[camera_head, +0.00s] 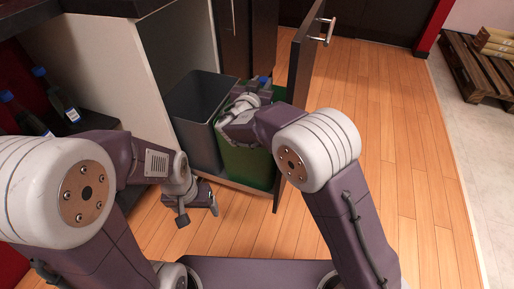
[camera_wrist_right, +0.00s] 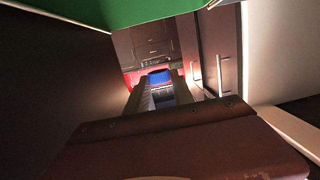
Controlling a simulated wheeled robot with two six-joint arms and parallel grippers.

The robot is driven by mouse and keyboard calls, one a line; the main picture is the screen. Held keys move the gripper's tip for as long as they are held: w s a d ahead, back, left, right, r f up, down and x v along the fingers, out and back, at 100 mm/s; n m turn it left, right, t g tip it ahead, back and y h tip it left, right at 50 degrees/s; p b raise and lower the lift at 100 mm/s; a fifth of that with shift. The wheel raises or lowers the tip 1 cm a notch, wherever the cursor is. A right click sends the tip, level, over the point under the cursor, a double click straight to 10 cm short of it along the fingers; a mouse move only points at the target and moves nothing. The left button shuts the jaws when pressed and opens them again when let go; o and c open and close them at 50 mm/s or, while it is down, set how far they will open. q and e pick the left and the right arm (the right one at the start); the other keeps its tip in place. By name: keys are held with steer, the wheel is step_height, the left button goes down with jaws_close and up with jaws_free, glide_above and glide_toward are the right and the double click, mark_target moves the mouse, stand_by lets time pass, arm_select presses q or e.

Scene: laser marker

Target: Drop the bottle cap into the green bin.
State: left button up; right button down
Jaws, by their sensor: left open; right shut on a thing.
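The blue bottle cap (camera_head: 263,79) is at the tip of my right gripper (camera_head: 259,84) in the head view. In the right wrist view the cap (camera_wrist_right: 160,77) sits between the two fingers of the right gripper (camera_wrist_right: 160,88), which is shut on it. The green bin (camera_head: 247,168) stands below and around my right wrist, which hides much of its opening. Green also fills the top edge of the right wrist view (camera_wrist_right: 110,12). My left gripper (camera_head: 198,212) is open and empty, low over the floor in front of the bins.
A dark grey bin (camera_head: 195,100) stands left of the green bin. An open cabinet door (camera_head: 302,65) with a metal handle stands close on the right. Bottles with blue caps (camera_head: 55,98) stand on a dark shelf at left. Wooden floor (camera_head: 390,150) is clear at right.

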steer(key=shift+f+b, duration=0.4)
steer(key=shift+f, duration=1.95)
steer(key=c, duration=1)
jaws_free()
steer(key=p+v, duration=0.2)
steer(key=v, duration=0.7)
steer(key=shift+p, duration=0.35)
